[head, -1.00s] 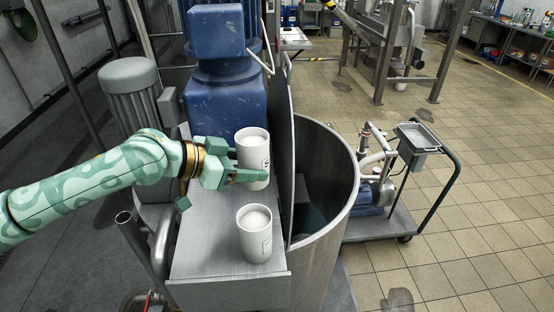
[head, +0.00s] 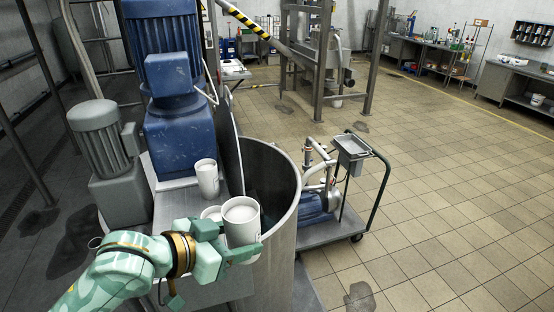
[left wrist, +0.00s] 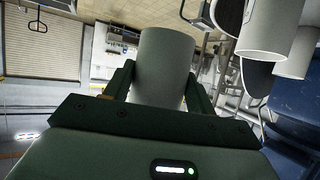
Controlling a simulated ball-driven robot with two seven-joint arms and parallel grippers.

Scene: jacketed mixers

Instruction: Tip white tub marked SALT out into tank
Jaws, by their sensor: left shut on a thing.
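My left gripper (head: 232,243) is shut around a white tub (head: 241,217) and holds it upright. White contents show at its open top. No marking on it is legible, so I cannot confirm SALT. In the left wrist view the held tub (left wrist: 165,65) sits between both fingers (left wrist: 160,92). The tank (head: 284,210) is an open steel drum just right of the held tub, which covers part of the near rim. Two more white tubs stand on the steel shelf: one at the back (head: 207,180) and one (head: 211,212) mostly hidden behind the held tub. My right gripper is out of view.
A raised metal lid plate (head: 229,150) stands along the tank's left side. A blue mixer drive (head: 178,140) and a grey motor (head: 102,138) stand behind the shelf. A pump cart (head: 335,225) is right of the tank.

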